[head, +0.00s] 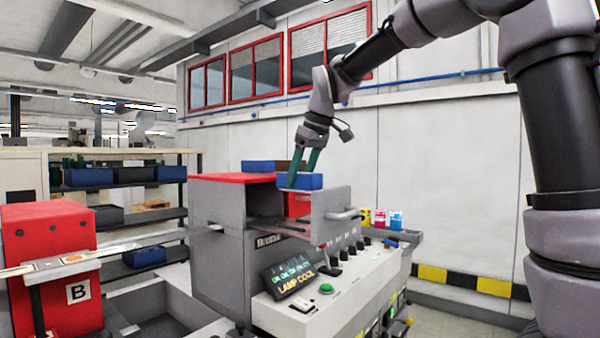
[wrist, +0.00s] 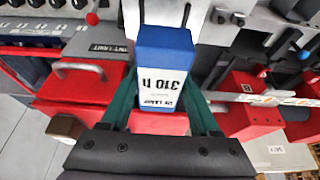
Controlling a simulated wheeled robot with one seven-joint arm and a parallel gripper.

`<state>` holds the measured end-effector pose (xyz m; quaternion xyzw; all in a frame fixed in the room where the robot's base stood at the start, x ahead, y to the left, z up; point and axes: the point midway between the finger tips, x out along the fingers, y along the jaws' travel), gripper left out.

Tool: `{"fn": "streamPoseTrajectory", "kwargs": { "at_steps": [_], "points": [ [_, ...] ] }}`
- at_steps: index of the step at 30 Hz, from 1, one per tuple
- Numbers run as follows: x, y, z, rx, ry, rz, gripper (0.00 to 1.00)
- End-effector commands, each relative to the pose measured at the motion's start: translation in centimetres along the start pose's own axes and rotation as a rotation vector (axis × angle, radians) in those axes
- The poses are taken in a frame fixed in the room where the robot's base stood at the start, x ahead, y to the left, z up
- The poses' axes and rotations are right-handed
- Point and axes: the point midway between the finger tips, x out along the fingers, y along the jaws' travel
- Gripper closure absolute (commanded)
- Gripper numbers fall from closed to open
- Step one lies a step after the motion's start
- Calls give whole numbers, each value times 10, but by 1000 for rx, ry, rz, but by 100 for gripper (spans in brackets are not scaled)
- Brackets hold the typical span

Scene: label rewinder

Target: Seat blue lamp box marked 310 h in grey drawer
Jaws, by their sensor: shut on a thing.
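The blue lamp box (head: 301,181) is held between the two green fingers of my gripper (head: 300,170), which are shut on it. In the wrist view the box (wrist: 164,50) shows a white label reading 310 h, between the fingers (wrist: 162,100). Something red shows inside the drawer below the box. The drawer's floor is mostly hidden, and any gap under the box is hard to judge.
The machine's red top (head: 232,178) is left of the drawer, with a blue box (head: 258,166) and a dark brown box (head: 290,166) behind. A control panel with a lit display (head: 288,273) and knobs is below. Small coloured bottles (head: 381,219) stand to the right.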

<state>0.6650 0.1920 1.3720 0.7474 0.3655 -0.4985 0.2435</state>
Motion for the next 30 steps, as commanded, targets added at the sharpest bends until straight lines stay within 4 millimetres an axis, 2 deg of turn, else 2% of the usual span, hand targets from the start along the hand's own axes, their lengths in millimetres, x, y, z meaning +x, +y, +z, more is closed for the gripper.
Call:
{"fn": "streamPoseTrajectory", "kwargs": {
  "at_steps": [21,30],
  "points": [
    [64,0,27,1,-1,0,100],
    [75,1,32,2,0,1,100]
  ]
}}
